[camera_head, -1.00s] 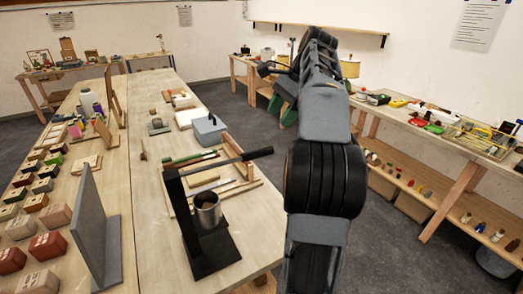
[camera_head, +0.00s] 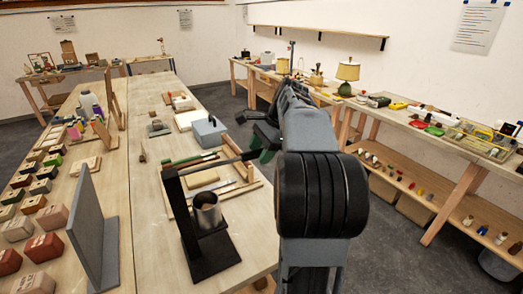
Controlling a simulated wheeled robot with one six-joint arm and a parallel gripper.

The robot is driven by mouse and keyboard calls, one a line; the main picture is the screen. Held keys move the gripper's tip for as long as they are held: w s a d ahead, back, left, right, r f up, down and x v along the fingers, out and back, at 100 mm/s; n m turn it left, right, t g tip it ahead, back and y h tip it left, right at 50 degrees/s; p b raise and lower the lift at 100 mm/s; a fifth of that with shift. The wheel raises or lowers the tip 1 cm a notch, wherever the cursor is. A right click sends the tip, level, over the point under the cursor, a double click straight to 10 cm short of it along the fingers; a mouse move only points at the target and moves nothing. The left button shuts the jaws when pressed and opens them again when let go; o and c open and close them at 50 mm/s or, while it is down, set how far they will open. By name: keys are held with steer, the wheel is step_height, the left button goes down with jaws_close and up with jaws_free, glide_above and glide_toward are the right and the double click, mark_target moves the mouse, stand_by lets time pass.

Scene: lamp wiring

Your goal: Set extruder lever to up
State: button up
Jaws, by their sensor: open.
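The extruder (camera_head: 206,250) stands on the near right part of the middle table, a black base and post with a metal cup (camera_head: 207,211). Its lever (camera_head: 215,163) runs from the post top to the right, nearly level in the picture and rising slightly toward its far end. My gripper (camera_head: 262,153) is at the lever's handle end, with green showing by its fingers. It is open. The gripper overlaps the handle tip in the picture, so I cannot tell whether they touch or whether the handle lies between the fingers.
A wooden frame tray (camera_head: 252,189) with tools lies behind the extruder. A blue-grey box (camera_head: 209,132) stands farther back. A grey upright panel (camera_head: 92,232) and several coloured blocks are at left. A side table with a lamp (camera_head: 347,76) runs along the right wall.

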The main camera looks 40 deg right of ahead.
jaws_close()
stand_by(0.5)
